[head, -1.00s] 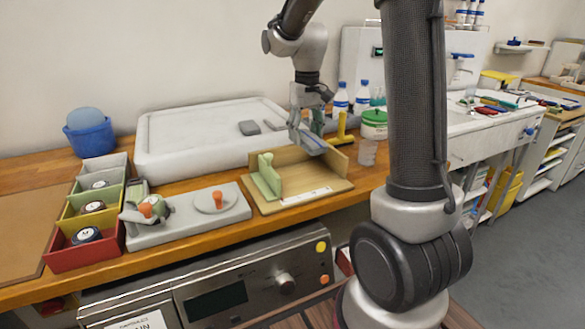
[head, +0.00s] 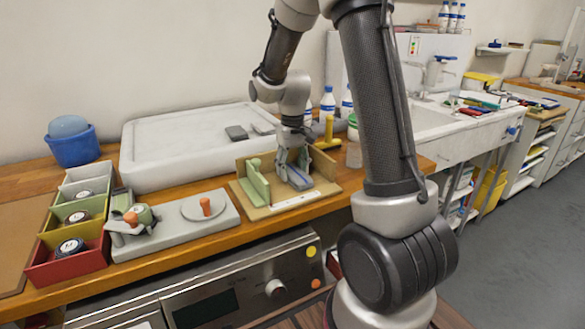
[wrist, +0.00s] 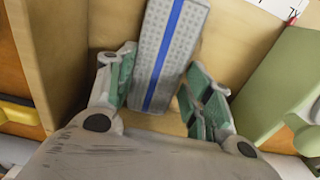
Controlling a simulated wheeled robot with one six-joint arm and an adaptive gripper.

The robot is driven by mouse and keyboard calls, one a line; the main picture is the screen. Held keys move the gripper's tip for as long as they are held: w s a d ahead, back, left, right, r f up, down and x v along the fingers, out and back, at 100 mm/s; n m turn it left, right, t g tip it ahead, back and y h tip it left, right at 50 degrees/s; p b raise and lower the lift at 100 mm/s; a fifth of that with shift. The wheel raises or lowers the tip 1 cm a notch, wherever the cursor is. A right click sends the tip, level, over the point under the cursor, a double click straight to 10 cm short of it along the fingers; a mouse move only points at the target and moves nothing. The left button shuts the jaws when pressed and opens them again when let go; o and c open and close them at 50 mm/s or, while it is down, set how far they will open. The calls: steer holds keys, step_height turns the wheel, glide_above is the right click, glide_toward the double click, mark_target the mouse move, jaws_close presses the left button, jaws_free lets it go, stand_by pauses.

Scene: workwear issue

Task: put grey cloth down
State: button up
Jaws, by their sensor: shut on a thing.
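The grey cloth (head: 298,180) is a folded strip with a blue stripe down its middle. It lies low within the wooden folding stand (head: 268,211), between its green upright plate (head: 257,184) and its wooden side wall; I cannot tell whether it touches the board. In the wrist view the grey cloth (wrist: 168,45) extends forward from between the green-padded fingers. My gripper (head: 291,163) is shut on its near end, pointing down into the stand; it also shows in the wrist view (wrist: 163,92).
A grey fixture with orange knobs (head: 175,223) stands left of the stand, then coloured bins (head: 66,264) with round items. A white basin (head: 190,150) is behind. A yellow upright tool (head: 329,131) and bottles stand close behind the stand at right.

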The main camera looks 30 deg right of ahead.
mark_target(293, 171)
steer(key=o, duration=1)
steer(key=shift+f, duration=0.1)
step_height(293, 171, up, 12)
steer(key=s+r+t, duration=0.1)
steer(key=s, duration=0.7)
steer(key=s+r+t, duration=0.2)
steer(key=s, duration=0.6)
steer(key=s+a+r+t, duration=0.1)
steer(key=s+r, duration=0.1)
steer(key=s, duration=0.6)
steer(key=shift+s+r, duration=0.2)
steer(key=shift+s, duration=0.1)
